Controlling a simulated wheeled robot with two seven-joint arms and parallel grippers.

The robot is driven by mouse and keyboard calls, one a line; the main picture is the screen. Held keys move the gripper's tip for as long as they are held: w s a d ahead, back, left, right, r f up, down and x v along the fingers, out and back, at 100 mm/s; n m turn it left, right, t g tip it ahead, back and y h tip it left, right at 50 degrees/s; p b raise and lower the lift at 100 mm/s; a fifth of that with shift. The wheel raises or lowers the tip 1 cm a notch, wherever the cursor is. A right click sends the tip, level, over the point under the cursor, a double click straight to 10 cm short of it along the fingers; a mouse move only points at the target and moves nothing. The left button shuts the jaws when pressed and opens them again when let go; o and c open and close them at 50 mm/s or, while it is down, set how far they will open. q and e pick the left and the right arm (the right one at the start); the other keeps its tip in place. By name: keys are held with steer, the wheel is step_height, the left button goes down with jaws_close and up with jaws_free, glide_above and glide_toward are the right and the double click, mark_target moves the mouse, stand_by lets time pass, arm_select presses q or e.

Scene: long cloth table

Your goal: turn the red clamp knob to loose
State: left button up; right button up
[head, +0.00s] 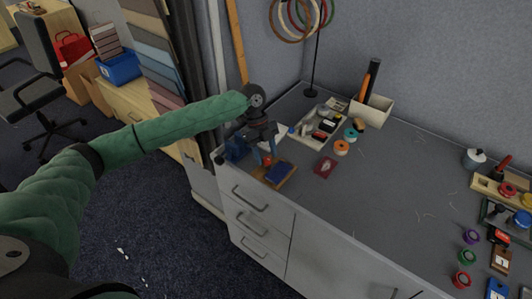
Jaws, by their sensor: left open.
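A small red knob (267,160) shows on a wooden block with a blue pad (280,173) near the left front corner of the table. My left gripper (264,150) points down right over this red knob with its fingers apart. The fingers partly hide the knob, and I cannot tell whether they touch it. The knob's turned position is too small to read. My right gripper is out of view.
A blue vise (236,148) stands close left of my left gripper. A dark red booklet (325,167), orange tape roll (341,147) and tool tray (322,125) lie to the right. Several coloured rolls and a wooden fixture (487,184) stand far right. The middle tabletop is mostly clear.

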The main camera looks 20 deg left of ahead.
arm_select(q)
steer(key=shift+d+f, duration=0.1)
steer(key=shift+f, duration=0.3)
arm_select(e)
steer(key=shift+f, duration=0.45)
arm_select(q)
steer(key=shift+s, duration=0.1)
steer(key=c, duration=1)
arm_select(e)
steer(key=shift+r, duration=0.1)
